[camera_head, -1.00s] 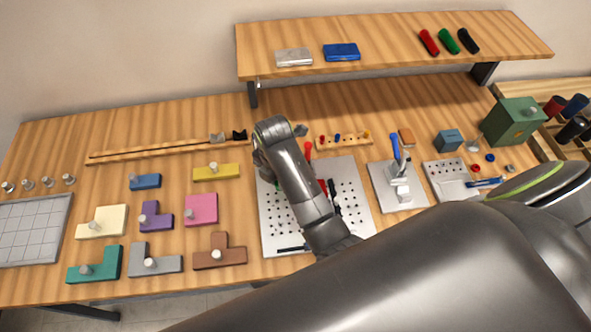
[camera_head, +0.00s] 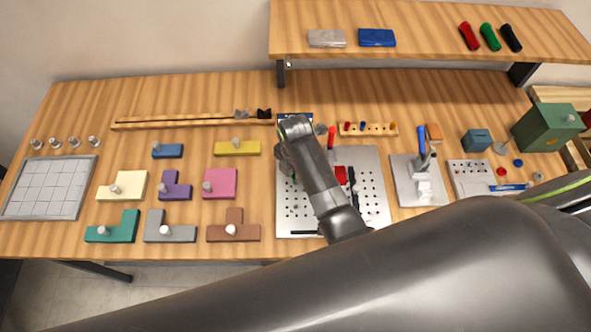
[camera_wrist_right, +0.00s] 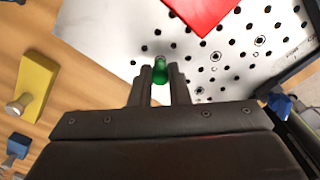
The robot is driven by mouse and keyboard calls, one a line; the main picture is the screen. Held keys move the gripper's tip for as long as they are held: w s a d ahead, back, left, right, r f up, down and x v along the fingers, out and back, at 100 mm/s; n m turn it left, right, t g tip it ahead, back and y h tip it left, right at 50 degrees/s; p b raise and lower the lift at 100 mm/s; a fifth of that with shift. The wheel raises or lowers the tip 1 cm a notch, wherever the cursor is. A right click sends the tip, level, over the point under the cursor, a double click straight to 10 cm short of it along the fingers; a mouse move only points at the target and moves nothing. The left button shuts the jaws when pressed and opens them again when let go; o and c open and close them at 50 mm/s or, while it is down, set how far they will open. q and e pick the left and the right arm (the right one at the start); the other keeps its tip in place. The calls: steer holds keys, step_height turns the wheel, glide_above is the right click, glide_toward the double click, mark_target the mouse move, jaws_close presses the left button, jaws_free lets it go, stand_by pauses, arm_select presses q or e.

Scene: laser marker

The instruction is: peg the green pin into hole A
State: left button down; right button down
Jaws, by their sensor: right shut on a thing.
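My right gripper (camera_wrist_right: 162,78) is shut on a green pin (camera_wrist_right: 160,68), which shows between its fingers in the right wrist view. The pin is over the light perforated plate (camera_wrist_right: 110,25), near its edge; I cannot tell whether its tip is in a hole or above one. No letter for hole A is readable. My left gripper is not in view.
A red block (camera_wrist_right: 203,10) lies on the plate near the pin. A yellow piece (camera_head: 237,148) lies left of the plate. A peg rack (camera_head: 368,130) is behind it, and a toggle clamp (camera_head: 424,180) stands to its right. A shelf (camera_head: 420,25) overhangs the back.

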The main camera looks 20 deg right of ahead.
steer(key=shift+f, duration=0.55)
stand_by(0.6)
steer(key=c, duration=1.3)
jaws_free()
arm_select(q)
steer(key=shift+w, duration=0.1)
